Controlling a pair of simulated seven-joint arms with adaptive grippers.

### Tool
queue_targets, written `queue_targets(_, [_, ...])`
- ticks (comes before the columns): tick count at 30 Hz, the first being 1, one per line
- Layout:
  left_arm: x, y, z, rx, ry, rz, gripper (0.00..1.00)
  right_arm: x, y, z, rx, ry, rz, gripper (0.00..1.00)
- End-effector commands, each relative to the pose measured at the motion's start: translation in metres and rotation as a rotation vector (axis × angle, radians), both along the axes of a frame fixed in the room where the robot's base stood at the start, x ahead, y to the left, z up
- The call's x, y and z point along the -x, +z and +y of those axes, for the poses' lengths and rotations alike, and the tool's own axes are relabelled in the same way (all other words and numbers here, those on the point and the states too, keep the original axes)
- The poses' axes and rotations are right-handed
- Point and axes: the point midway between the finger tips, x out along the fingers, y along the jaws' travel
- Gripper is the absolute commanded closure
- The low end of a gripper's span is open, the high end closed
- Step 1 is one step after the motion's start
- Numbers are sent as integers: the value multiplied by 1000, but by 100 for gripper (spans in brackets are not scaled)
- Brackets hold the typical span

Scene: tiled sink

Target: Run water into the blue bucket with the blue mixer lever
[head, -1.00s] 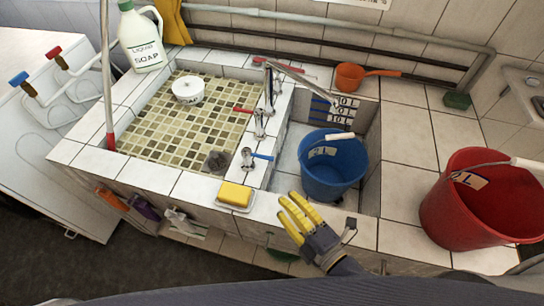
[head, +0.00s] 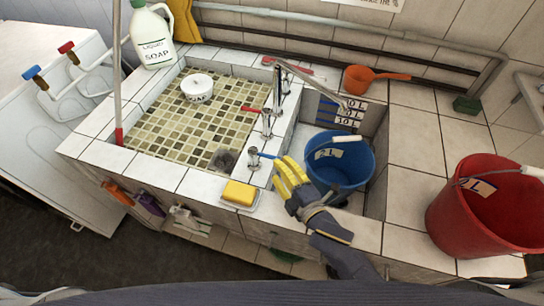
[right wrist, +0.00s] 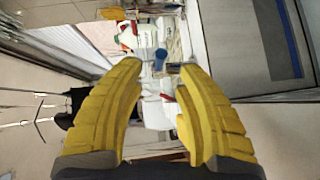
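The blue mixer lever (head: 264,155) sits on a chrome valve at the basin's front right corner and points right. My right gripper (head: 285,172), with yellow fingers, is just right of its tip; whether they touch is unclear. The right wrist view shows the fingers (right wrist: 160,85) apart, with a small blue piece (right wrist: 160,58) between them, perhaps the lever. The blue bucket (head: 350,172) stands upright in the right sink recess, partly behind my gripper. The chrome spout (head: 312,84) reaches over toward the bucket; no water stream shows. My left gripper is not in view.
A red lever (head: 251,109) sits on another valve behind. A yellow sponge (head: 239,192) lies on a dish at the front edge. A red bucket (head: 445,220) stands at the right, an orange dipper (head: 358,78) behind, and a soap jug (head: 152,38) at the back left.

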Motion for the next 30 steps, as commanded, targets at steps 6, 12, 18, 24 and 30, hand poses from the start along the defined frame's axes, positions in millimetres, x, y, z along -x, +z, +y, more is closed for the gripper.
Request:
queue_targets(6, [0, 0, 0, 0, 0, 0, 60, -29, -4, 15, -2, 0, 0, 66])
queue_targets(12, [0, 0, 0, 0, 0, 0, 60, -44, -7, 22, 0, -1, 0, 66])
queue_targets(18, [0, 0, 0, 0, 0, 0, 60, -50, -8, 26, 0, 0, 0, 66])
queue_targets(24, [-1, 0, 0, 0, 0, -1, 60, -51, -8, 26, 0, 0, 0, 66])
queue_targets(30, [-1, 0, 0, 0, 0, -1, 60, -51, -8, 26, -1, 0, 0, 73])
